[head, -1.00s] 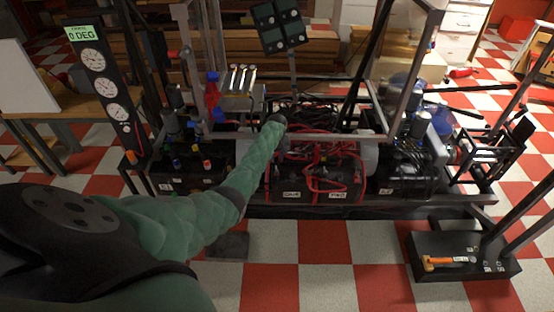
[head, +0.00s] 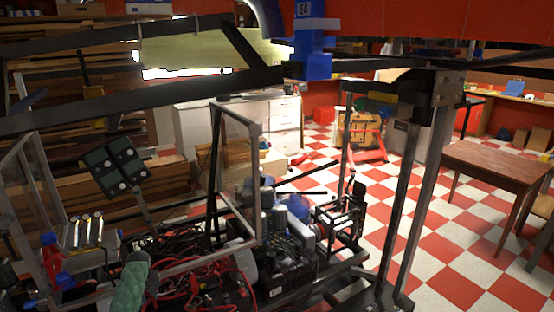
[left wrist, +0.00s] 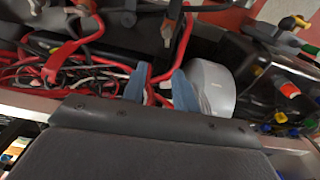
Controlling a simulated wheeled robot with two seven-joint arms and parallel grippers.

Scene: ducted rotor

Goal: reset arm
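My left arm shows at the bottom left of the head view as a green sleeve. My left gripper (head: 138,257) is at its far end, dark and small, over the machine's red and black wiring (head: 185,285). In the left wrist view its two blue-grey fingers (left wrist: 160,82) stand apart with a gap between them. Red cables (left wrist: 60,60) lie beyond and beside the fingers, and I see no object clearly held. A grey-white cylinder (left wrist: 208,90) is just right of the right finger. My right gripper is in neither view.
The machine's clear panel (head: 238,150) and metal frame stand right of the left arm. A tall black post (head: 420,190) and overhead black beams (head: 150,100) cross the head view. A wooden table (head: 505,165) stands at right. Checkered floor (head: 400,240) is open between.

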